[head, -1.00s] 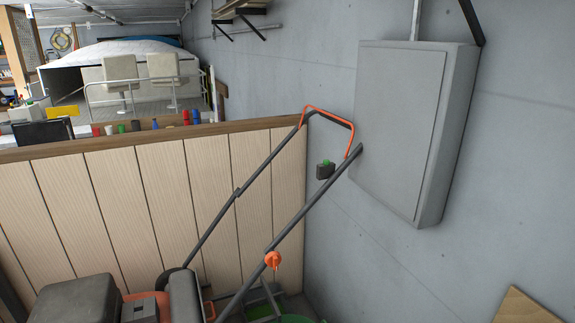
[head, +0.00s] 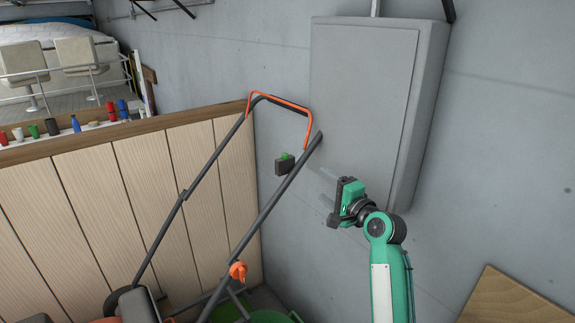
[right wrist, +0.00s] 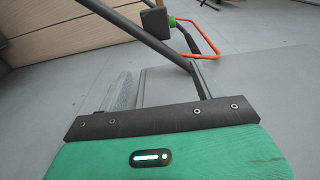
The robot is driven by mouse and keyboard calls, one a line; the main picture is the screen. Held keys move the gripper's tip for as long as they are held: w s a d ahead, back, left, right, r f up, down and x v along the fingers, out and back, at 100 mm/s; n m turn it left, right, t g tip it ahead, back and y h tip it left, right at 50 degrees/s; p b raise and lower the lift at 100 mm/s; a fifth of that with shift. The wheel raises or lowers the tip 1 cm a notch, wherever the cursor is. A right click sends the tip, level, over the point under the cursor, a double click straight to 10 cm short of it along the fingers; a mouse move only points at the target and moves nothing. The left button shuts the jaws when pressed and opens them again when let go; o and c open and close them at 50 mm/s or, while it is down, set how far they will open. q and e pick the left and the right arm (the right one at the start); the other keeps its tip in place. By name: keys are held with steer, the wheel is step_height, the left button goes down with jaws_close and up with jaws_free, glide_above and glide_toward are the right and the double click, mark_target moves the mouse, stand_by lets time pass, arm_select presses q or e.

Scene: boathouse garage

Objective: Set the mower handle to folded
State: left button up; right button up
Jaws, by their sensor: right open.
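The mower handle (head: 268,208) stands unfolded, its two dark tubes slanting up from the mower to an orange-edged top bar (head: 285,104). An orange knob (head: 238,271) sits low on the nearer tube. A dark box with a green top (head: 285,165) is by that tube. The mower body (head: 140,304) is mostly cut off at the bottom. My right gripper (head: 327,187) is open and empty, to the right of the handle's upper end and apart from it in the head view. The handle (right wrist: 150,38) also crosses the right wrist view, beyond the gripper's green palm. My left gripper is out of view.
A grey wall cabinet (head: 362,110) hangs behind my right gripper. A wooden panel wall (head: 130,200) stands behind the handle, with cups and bottles (head: 52,127) beyond its top edge. A wooden board (head: 510,300) is at the lower right.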

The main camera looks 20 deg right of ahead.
mark_target(299, 166)
steer(key=p+x, duration=0.3)
steer(key=x, duration=0.9)
steer(key=shift+f, duration=0.1)
steer(key=shift+w+a+f+p, duration=0.15)
steer(key=shift+w+p, duration=0.15)
steer(key=shift+w, duration=0.35)
steer(key=c, duration=1.2)
steer(key=shift+r, duration=0.25)
steer(key=shift+c, duration=0.3)
